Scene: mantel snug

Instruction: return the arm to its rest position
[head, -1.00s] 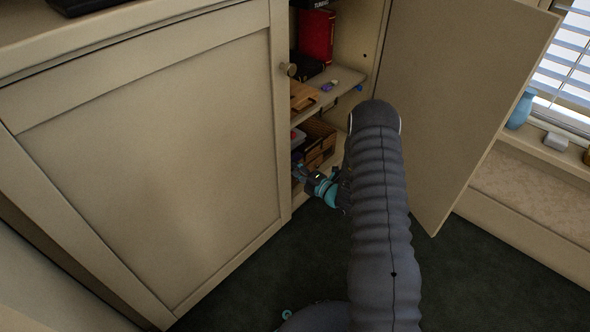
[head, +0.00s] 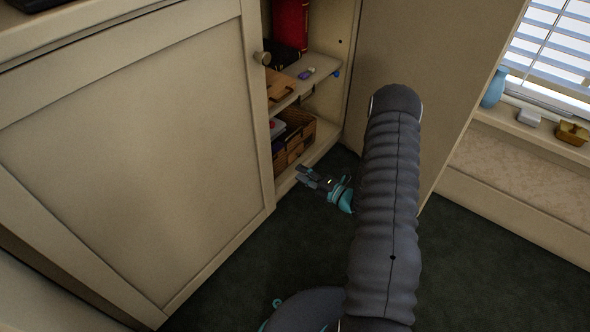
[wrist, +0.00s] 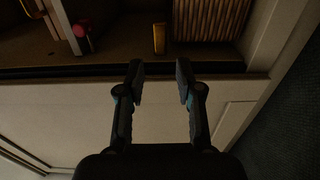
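My gripper (head: 306,178) is in front of the open cabinet, just outside the lower compartment and above the dark floor. In the wrist view my gripper (wrist: 160,84) has its two fingers apart with nothing between them. My dark ribbed arm covers part of the open door and the floor in the head view.
The open cabinet door (head: 440,70) stands to the right of my arm, and the closed door (head: 130,160) is at the left. The cabinet shelf (head: 322,72) carries several items. A window sill with a blue vase (head: 493,88) is at right. Dark carpet (head: 240,275) is clear in front.

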